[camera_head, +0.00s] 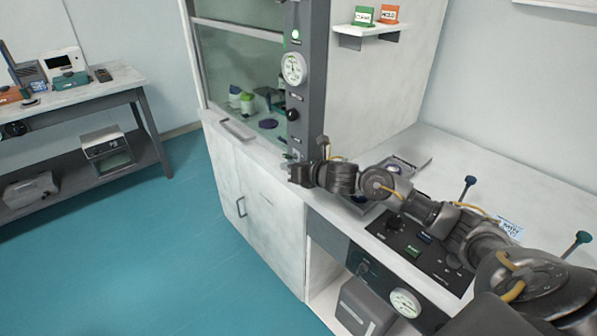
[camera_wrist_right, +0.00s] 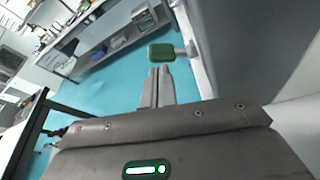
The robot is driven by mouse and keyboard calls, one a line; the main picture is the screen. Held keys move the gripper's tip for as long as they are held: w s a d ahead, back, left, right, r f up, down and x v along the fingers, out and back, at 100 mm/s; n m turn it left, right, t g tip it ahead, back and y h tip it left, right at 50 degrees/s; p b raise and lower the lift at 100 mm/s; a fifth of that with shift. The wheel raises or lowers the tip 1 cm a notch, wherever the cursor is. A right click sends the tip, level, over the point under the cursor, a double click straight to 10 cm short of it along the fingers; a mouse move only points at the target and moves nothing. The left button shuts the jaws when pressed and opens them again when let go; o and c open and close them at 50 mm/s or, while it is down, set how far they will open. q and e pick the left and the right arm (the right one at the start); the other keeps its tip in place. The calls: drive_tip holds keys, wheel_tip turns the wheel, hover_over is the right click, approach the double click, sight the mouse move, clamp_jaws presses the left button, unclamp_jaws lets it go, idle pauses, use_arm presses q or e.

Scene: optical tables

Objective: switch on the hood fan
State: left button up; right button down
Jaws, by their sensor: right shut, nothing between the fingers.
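The fume hood's dark grey control post (camera_head: 308,90) stands beside the glass sash (camera_head: 240,50). It carries a lit green lamp (camera_head: 295,34), a round white gauge (camera_head: 293,68) and a black knob (camera_head: 292,114). My right gripper (camera_head: 294,172) is at the foot of the post, in front of the hood's front edge, and is shut and empty. In the right wrist view its fingers (camera_wrist_right: 157,86) are together, below a green block-shaped handle (camera_wrist_right: 161,53) on a short grey stem; a gap shows between them. I cannot tell which control switches the fan. My left gripper is out of view.
My right arm reaches over a white bench with a black control panel (camera_head: 420,245) and upright valve handles (camera_head: 468,185). A cabinet (camera_head: 250,205) is under the hood. A side table (camera_head: 110,85) stands at left, with open teal floor (camera_head: 170,260) between.

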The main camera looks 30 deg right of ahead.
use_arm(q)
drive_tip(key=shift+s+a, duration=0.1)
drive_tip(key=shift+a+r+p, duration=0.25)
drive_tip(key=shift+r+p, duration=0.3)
use_arm(e)
drive_tip(key=shift+d+r, duration=0.1)
drive_tip(key=shift+r, duration=0.75)
